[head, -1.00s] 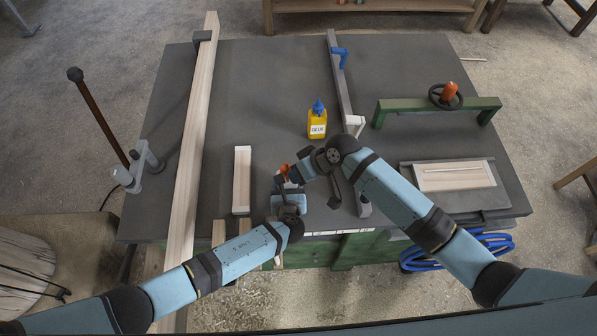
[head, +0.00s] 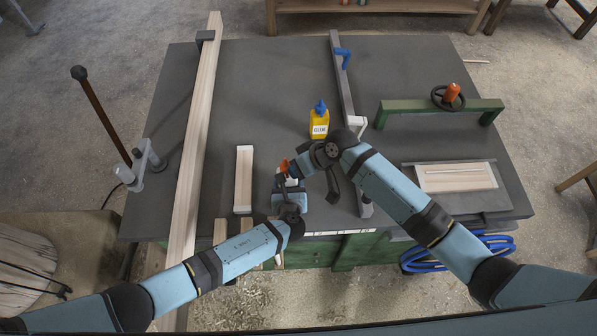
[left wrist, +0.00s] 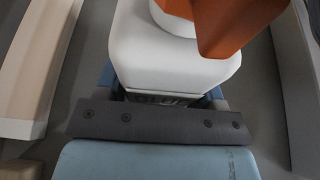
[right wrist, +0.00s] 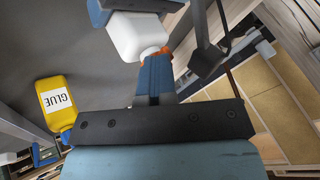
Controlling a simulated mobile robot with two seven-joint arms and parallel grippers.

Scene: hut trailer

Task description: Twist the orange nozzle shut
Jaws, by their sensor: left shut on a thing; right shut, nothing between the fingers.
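The white spray bottle (left wrist: 165,55) stands upright in my left gripper (left wrist: 165,98), which is shut on its body. The bottle's orange nozzle (left wrist: 235,22) shows large at the top of the left wrist view and small in the head view (head: 284,166). My right gripper (head: 298,171) is shut and empty, close beside the nozzle on its right. In the right wrist view its blue fingers (right wrist: 155,78) reach to the white bottle (right wrist: 138,36) and hide most of the nozzle. I cannot tell whether they touch it.
A yellow glue bottle (head: 319,123) with a blue cap stands behind my right gripper. A wood block (head: 244,178) lies left of the bottle, and a long bar clamp (head: 350,100) runs to the right. The back middle of the dark tabletop (head: 270,80) is clear.

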